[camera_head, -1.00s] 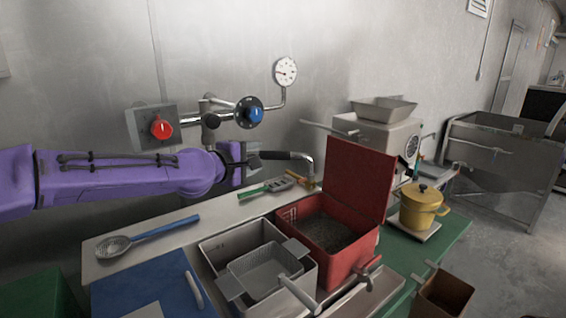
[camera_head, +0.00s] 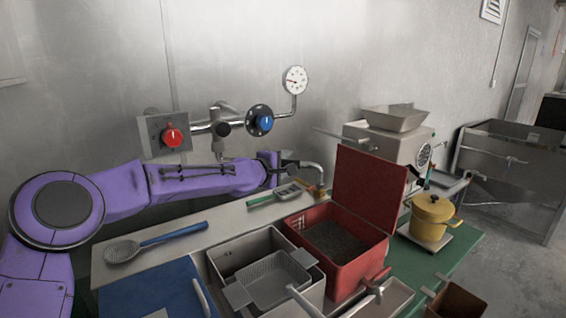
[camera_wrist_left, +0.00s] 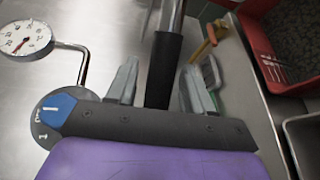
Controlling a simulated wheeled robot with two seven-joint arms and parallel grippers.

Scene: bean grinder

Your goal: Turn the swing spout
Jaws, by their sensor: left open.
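The swing spout (camera_head: 313,166) is a silver pipe below the wall valve; its bent end points down in the head view, and the rest is largely hidden behind my left arm. In the left wrist view its black sleeve (camera_wrist_left: 164,70) lies between my fingers, with bare metal beyond it. My left gripper (camera_head: 287,169) is at the spout. In the left wrist view the left gripper (camera_wrist_left: 160,88) is open, one finger on each side of the sleeve, with gaps visible on both sides. My right gripper is not in view.
A red knob (camera_head: 172,137), a blue knob (camera_head: 264,122) and a gauge (camera_head: 295,80) sit on the wall above. An open red bin (camera_head: 345,275), a steel basin (camera_head: 222,262) and a slotted spoon (camera_head: 155,241) are below. A green-handled tool (camera_head: 262,200) lies near the spout.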

